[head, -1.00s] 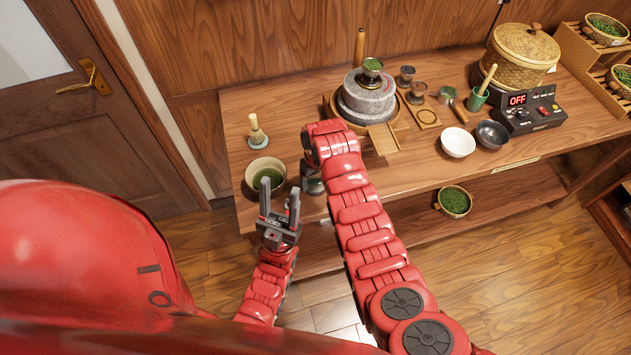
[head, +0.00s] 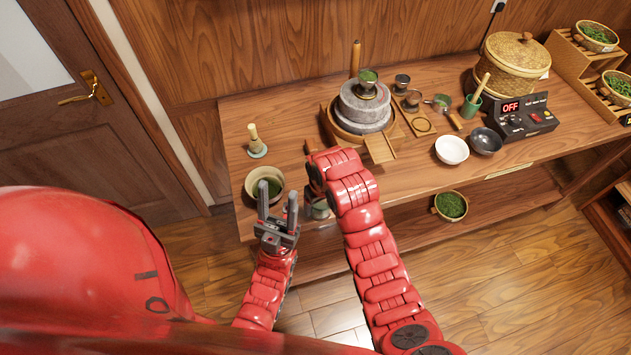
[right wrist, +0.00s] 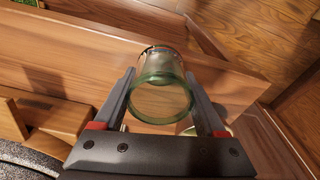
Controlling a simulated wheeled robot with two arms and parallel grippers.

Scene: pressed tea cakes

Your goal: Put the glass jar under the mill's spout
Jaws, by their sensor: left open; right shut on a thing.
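The glass jar (right wrist: 160,100) is clear and greenish, with its round mouth facing the camera in the right wrist view. My right gripper (right wrist: 160,78) is shut on it, one finger on each side. In the head view the jar (head: 320,210) shows near the table's front edge, partly covered by my right arm. The grey stone mill (head: 364,108) stands behind it in a round wooden tray. The mill's wooden spout (head: 380,149) points toward the front, to the right of and behind the jar. My left gripper (head: 278,200) is open and empty, in front of the bowl of green powder.
A bowl of green powder (head: 265,184) and a whisk on a stand (head: 257,142) are at the table's left. A white bowl (head: 452,150), a dark bowl (head: 486,141) and a heater box (head: 520,117) stand at the right. Bare tabletop lies between whisk and mill.

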